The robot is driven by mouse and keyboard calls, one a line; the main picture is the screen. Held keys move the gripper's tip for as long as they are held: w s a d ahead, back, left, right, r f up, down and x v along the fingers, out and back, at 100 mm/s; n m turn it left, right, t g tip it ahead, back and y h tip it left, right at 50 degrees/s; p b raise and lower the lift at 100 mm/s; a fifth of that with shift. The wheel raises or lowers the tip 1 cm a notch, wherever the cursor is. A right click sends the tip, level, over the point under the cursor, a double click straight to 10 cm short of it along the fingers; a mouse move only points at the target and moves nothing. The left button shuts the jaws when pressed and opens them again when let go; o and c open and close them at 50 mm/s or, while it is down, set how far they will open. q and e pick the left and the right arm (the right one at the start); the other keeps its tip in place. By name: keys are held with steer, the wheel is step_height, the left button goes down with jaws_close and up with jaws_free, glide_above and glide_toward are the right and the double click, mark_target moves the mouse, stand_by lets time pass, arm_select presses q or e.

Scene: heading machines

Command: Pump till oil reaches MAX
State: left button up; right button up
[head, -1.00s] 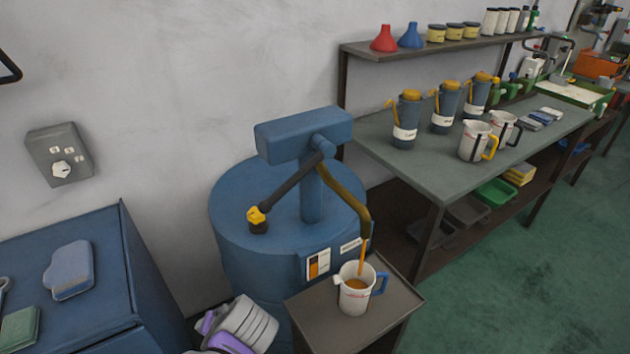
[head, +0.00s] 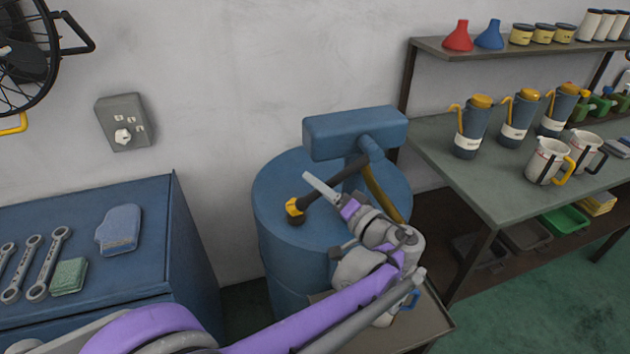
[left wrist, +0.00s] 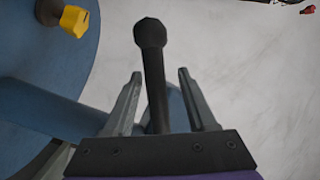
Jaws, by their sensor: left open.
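The blue oil drum (head: 275,240) carries a pump with a blue head (head: 355,130), a dark lever (head: 325,187) and an olive spout (head: 383,195). My left gripper (head: 311,180) is open at the lever. In the left wrist view, the lever (left wrist: 153,85) with its black knob end stands between the two spread fingers (left wrist: 160,75), with gaps on both sides. The measuring jug (head: 384,319) is mostly hidden behind my left arm; its blue handle shows. Its oil level and MAX mark cannot be seen. My right gripper is not in view.
A yellow cap (head: 295,209) sits on the drum top near the lever's end. A blue cabinet (head: 150,195) with wrenches stands left. A bench (head: 455,165) with oil cans and jugs stands right. The jug's small stand (head: 430,328) is in front of the drum.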

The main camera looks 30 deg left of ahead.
arm_select(q)
steer(key=shift+x, duration=1)
steer(key=shift+c, duration=0.4)
jaws_close()
stand_by(0.4)
